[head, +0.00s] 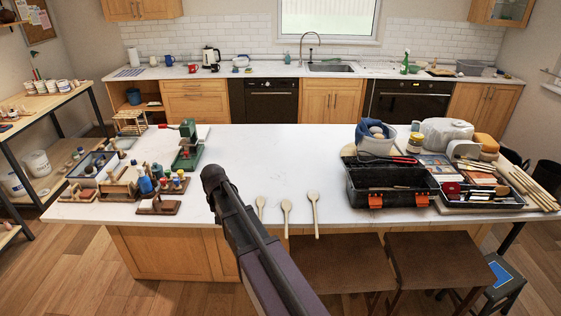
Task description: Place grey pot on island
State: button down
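The island (300,160) has a white top and stands in front of me, with a wide bare stretch in its middle. I cannot pick out a grey pot for certain. A grey tub-like container (469,68) stands on the back counter at the right. A pale grey-white bowl (376,146) with blue cloth in it stands on the island's right half. My dark arm reaches up from the bottom, and my gripper (213,180) is at its far end over the island's front part. Its fingers are too small and dark to show whether they are open.
Three wooden spoons (287,212) lie at the island's front edge. A black open toolbox (391,186) and several tools crowd its right. Small bottles, racks and a green device (188,148) crowd its left. Stools (435,258) stand in front. The back counter (270,71) holds a sink.

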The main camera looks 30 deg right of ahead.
aim_at(234, 178)
jog(key=z, duration=0.2)
jog(key=i, duration=1)
jog(key=z, duration=0.05)
